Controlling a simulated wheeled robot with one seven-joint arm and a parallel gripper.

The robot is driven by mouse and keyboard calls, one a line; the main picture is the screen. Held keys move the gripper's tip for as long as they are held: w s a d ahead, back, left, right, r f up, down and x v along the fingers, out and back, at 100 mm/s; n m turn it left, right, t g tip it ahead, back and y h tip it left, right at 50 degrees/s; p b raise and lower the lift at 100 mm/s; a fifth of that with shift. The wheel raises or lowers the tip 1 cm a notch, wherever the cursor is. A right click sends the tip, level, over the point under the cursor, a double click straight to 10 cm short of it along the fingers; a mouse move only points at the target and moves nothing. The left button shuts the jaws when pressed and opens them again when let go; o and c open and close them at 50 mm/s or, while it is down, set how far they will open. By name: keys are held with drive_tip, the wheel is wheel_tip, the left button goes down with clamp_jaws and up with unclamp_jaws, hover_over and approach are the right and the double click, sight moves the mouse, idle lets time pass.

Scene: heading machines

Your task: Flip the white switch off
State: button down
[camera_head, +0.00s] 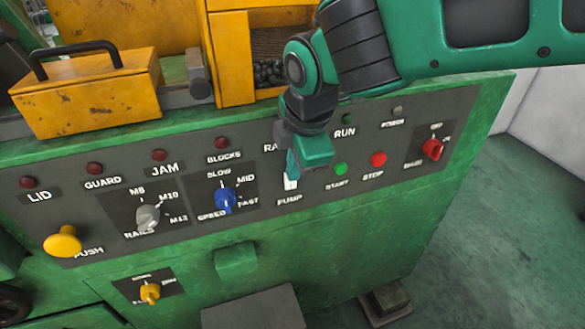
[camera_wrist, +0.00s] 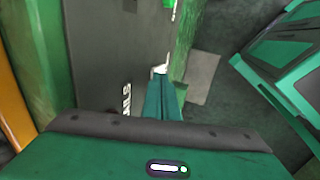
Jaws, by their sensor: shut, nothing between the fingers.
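The white switch (camera_head: 291,182) sits on the grey control panel above the PUMP label. Its upper part is hidden behind my gripper in the head view. It also shows as a small white piece (camera_wrist: 160,69) at the tip of my fingers in the wrist view. My gripper (camera_head: 293,172) is shut and empty, with its green fingertips right at the switch. In the wrist view the closed fingers (camera_wrist: 162,90) reach up to the switch; I cannot tell whether they touch it.
On the panel, a blue SPEED knob (camera_head: 226,199) is left of the switch. A green START button (camera_head: 340,169), a red STOP button (camera_head: 378,159) and a red rotary knob (camera_head: 432,149) are to the right. A green block (camera_head: 236,259) juts out below.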

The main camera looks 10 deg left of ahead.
drive_tip(key=s+v, duration=0.1)
drive_tip(key=v, duration=1)
drive_tip(key=shift+s+d, duration=0.35)
drive_tip(key=shift+d, duration=0.1)
drive_tip(key=shift+d, duration=0.1)
